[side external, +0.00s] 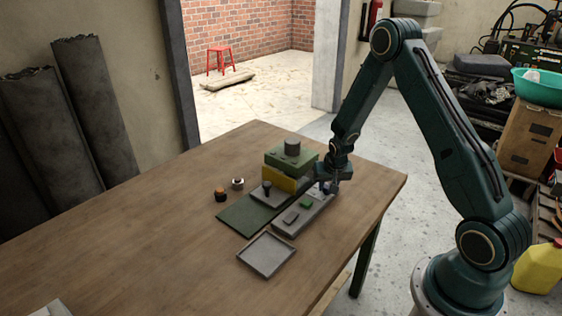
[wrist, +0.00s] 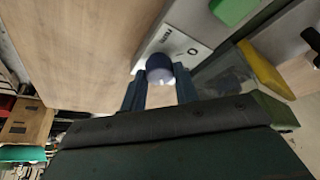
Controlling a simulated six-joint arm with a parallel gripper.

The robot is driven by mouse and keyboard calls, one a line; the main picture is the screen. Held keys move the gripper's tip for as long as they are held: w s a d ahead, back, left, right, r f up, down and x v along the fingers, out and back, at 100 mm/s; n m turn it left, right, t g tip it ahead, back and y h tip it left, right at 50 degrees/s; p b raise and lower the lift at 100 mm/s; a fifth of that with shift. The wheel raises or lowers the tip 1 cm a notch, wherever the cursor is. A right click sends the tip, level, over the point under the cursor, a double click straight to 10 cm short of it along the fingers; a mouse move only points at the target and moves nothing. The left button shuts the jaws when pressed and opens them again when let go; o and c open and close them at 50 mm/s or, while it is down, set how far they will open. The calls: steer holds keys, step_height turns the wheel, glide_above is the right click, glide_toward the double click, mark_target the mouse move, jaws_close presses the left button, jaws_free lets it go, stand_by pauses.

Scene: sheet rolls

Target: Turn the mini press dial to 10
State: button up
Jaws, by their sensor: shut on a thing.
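The mini press (side external: 289,165) stands on the wooden table, with a green top, a yellow part and a grey base. A grey control panel (side external: 296,220) lies in front of it. The dial (wrist: 159,67) is a round dark blue knob on a white plate with printed markings in the wrist view. My gripper (wrist: 160,88) is shut on the dial, with one finger on each side. The side view shows my gripper (side external: 328,187) at the panel's right end. The number the dial points to cannot be read.
A green button (side external: 306,203) sits on the panel beside the dial. A dark lever (side external: 267,188) stands to the left. A grey tray (side external: 267,254) lies in front, and two small round parts (side external: 220,194) lie at the left.

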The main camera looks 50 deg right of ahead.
steer(key=o, duration=1)
steer(key=shift+v, duration=6.9)
steer(key=shift+r, duration=0.1)
steer(key=s+a+r+n+t+y, duration=0.15)
steer(key=s+a+r+n, duration=0.35)
steer(key=a+r, duration=0.65)
steer(key=s+a+r+n, duration=0.1)
steer(key=s+a+r, duration=0.1)
steer(key=s, duration=0.3)
steer(key=s+a+r+n+y, duration=0.1)
steer(key=s+a+r, duration=0.1)
steer(key=s, duration=0.3)
steer(key=s+a+r+n+t+y, duration=0.1)
steer(key=s+a+r+n, duration=0.1)
steer(key=s, duration=0.3)
steer(key=shift+s+a+r, duration=0.25)
steer(key=shift+a+r, duration=0.35)
steer(key=shift+a, duration=0.05)
